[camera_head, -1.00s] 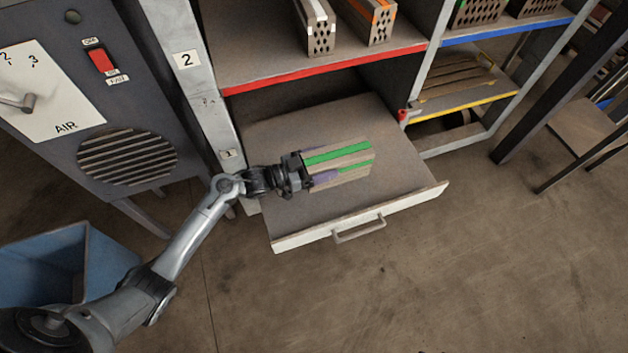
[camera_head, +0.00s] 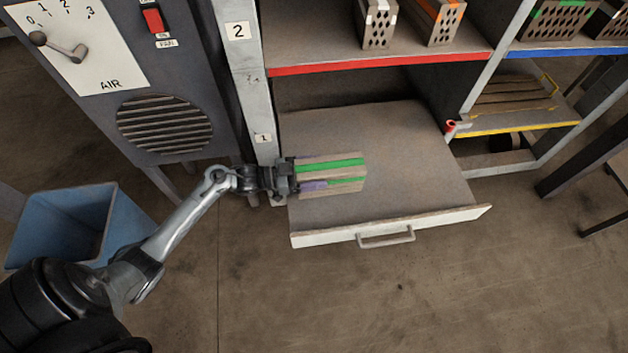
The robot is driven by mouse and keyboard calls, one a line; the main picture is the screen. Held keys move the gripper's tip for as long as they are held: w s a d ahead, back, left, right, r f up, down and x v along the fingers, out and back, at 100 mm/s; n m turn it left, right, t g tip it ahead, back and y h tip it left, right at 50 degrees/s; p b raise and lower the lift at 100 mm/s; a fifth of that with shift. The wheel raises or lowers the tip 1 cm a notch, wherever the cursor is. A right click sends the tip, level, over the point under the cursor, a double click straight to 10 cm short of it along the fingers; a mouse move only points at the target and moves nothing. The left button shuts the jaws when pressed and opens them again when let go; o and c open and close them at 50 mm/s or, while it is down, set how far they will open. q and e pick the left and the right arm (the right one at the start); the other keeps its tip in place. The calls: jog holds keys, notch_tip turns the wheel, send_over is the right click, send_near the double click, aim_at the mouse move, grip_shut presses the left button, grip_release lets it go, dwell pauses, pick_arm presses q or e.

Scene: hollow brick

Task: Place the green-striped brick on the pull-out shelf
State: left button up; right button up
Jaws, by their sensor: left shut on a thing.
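The green-striped brick (camera_head: 345,170) is a brown block with green stripes along it. My left gripper (camera_head: 308,178) is shut on its left end, with a purple finger pad showing against its side. The brick is over the left part of the pull-out shelf (camera_head: 425,170); I cannot tell whether it touches the surface. The shelf is drawn out, with a white front edge and a handle (camera_head: 387,238), and its surface is otherwise bare. My right gripper is not in view.
Above is a red-edged shelf (camera_head: 395,60) with a white-striped brick (camera_head: 378,22) and an orange-striped brick (camera_head: 437,20). A rack post (camera_head: 247,80) stands just left of the pull-out shelf. A blue bin (camera_head: 70,225) and a grey cabinet (camera_head: 165,125) are at left.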

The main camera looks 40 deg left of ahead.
pick_arm(q)
jog(key=shift+f+b, duration=1.35)
jog(key=shift+f, duration=0.5)
jog(key=shift+f, duration=0.1)
jog(key=o, duration=1.8)
jog(key=shift+f, duration=0.15)
